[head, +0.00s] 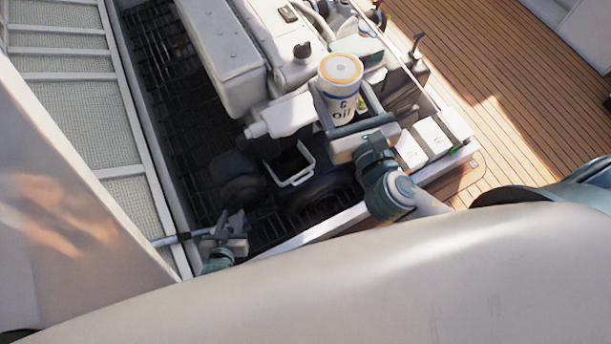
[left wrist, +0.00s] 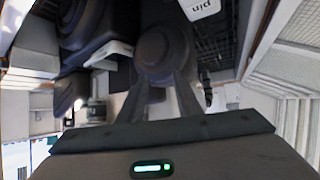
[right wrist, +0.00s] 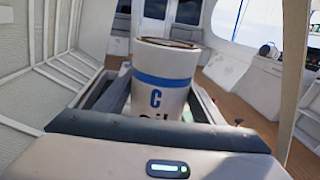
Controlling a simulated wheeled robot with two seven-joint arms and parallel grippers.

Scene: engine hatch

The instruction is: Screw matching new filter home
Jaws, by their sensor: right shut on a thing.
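The filter (head: 341,92) is a white canister with an orange-rimmed top, a blue band and the letters "C" and "oil". It also shows in the right wrist view (right wrist: 160,85), slightly tilted there. My right gripper (head: 345,112) is shut on it and holds it over the engine bay; the fingers are partly hidden. My left gripper (head: 233,222) is low at the bay's near left side, apart from the filter. In the left wrist view its fingers (left wrist: 163,95) are spread, with a dark round part (left wrist: 160,52) beyond them. The filter's seat cannot be made out.
The white engine block (head: 225,55) fills the back of the bay. A white bottle-like part (head: 285,117) lies left of the filter. A white-rimmed dark bin (head: 295,180) sits below it. White boxes (head: 432,137) stand at right. Wooden deck (head: 510,110) is clear beyond.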

